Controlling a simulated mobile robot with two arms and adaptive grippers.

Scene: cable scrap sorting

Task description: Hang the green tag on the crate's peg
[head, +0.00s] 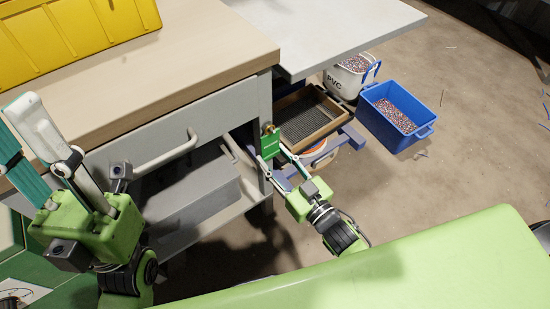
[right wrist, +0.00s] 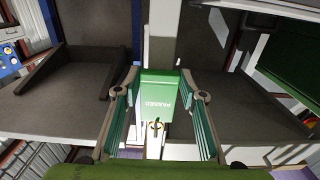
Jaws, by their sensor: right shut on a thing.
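A green tag (head: 270,145) with a brass ring at its top is held by my right gripper (head: 273,164), beside the front right corner of the workbench. In the right wrist view the tag (right wrist: 160,92) reads "PASSED" and sits between the two fingers of the right gripper (right wrist: 160,86), which is shut on it. The brass ring (right wrist: 156,126) shows near the tag's lower edge there. My left gripper (head: 18,128) is at the left, with a gap between its fingers and nothing seen in it. A blue crate (head: 410,140) of granules stands on the floor; I cannot make out its peg.
The wooden workbench (head: 150,75) has a handled drawer (head: 165,155) and a grey box (head: 190,195) below. A mesh-bottomed wooden tray (head: 312,137) is just right of the tag. A white PVC bin (head: 340,82) stands behind the tray. The floor at the right is mostly open.

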